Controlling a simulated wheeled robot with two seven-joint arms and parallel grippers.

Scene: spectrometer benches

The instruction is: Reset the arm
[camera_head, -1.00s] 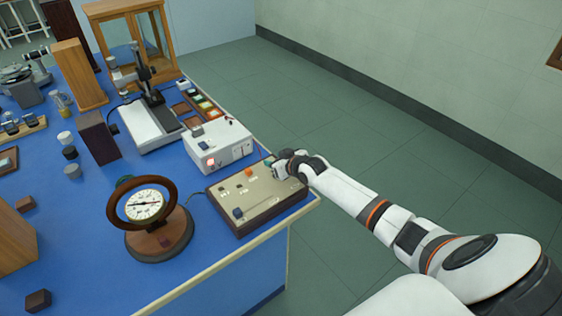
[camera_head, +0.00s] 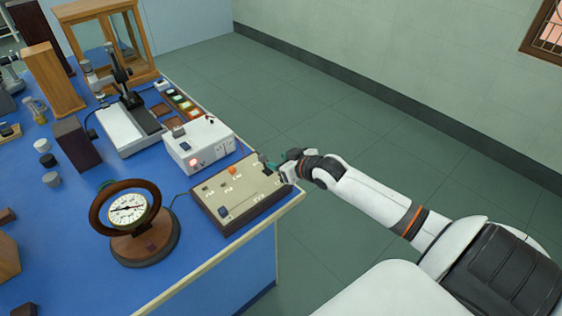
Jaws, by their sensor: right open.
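My right arm comes in from the lower right. Its gripper (camera_head: 272,164) is open and small in the view, at the right end of a beige switch panel (camera_head: 242,200) on the blue bench. I cannot tell whether the fingers touch the panel. The panel carries an orange knob (camera_head: 232,170) and a dark block-like knob (camera_head: 223,212). My left gripper is not in view.
The blue bench (camera_head: 185,262) holds a round dial meter (camera_head: 128,208) on a wooden base, a white box with a red light (camera_head: 200,145), a microscope-like instrument (camera_head: 125,130) and a glass-fronted wooden case (camera_head: 108,40). Green floor (camera_head: 330,100) right of the bench is clear.

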